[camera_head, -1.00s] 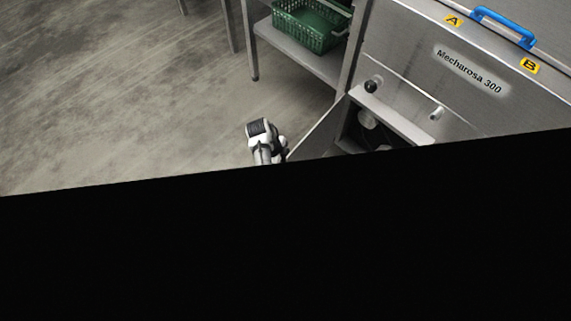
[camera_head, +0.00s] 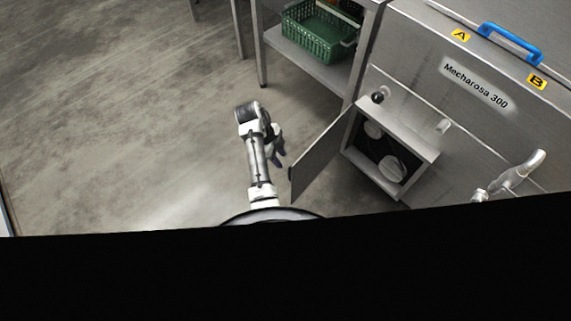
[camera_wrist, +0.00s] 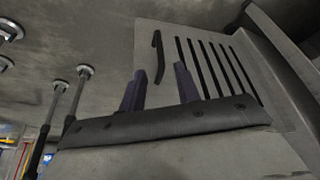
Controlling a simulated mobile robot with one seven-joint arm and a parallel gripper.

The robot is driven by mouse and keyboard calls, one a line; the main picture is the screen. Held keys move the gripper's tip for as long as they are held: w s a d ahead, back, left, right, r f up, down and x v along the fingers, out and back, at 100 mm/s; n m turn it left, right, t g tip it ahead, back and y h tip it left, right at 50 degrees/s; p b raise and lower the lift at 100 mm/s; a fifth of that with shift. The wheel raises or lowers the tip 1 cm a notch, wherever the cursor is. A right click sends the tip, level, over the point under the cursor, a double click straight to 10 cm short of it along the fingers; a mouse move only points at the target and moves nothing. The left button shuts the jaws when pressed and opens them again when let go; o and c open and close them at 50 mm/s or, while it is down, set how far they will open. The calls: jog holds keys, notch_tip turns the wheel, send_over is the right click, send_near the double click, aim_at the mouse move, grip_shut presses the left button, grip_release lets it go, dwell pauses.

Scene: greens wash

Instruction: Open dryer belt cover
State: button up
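The dryer belt cover appears to be the grey hinged panel (camera_head: 321,157), standing swung out from the machine's open compartment (camera_head: 366,152). White round parts (camera_head: 391,168) show inside. My gripper (camera_head: 278,145) is just left of the panel in the head view, apparently apart from it. In the wrist view my gripper's two dark fingers (camera_wrist: 160,88) are spread with nothing between them. Beyond them is a grey panel (camera_wrist: 212,55) with several dark slots and a black bar handle (camera_wrist: 158,56); I cannot tell whether it is the same panel.
The steel machine (camera_head: 420,65) has a blue handle (camera_head: 510,42) on top and a silver curved fitting (camera_head: 518,174) lower right. A green basket (camera_head: 320,35) sits on a shelf (camera_head: 312,62). Floor (camera_head: 130,110) is clear to the left. Black covers the head view's bottom.

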jog(key=shift+v, duration=1.65)
